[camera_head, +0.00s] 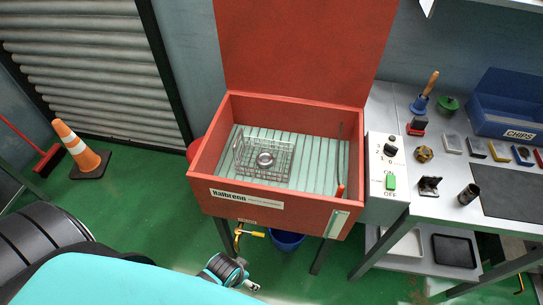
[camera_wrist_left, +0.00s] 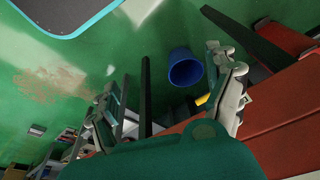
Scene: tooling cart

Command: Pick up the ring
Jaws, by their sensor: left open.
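A round metal ring (camera_head: 265,159) lies in a wire basket (camera_head: 284,176) inside the open red parts washer (camera_head: 252,193). It looks grey and flat, with a darker middle. The ring and basket do not show in the left wrist view. My left gripper (camera_head: 250,285) is low at the bottom of the head view, in front of and below the washer, well apart from the ring. In the left wrist view the left gripper (camera_wrist_left: 168,98) has its two fingers spread wide with nothing between them. My right gripper is in neither view.
The washer's front wall and raised lid (camera_head: 300,45) bound the basin. A red-handled tool (camera_head: 340,190) stands at its right side. A blue bucket (camera_head: 286,242) sits under it. A workbench (camera_head: 440,205) with several tools is to the right; a traffic cone (camera_head: 78,145) is left.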

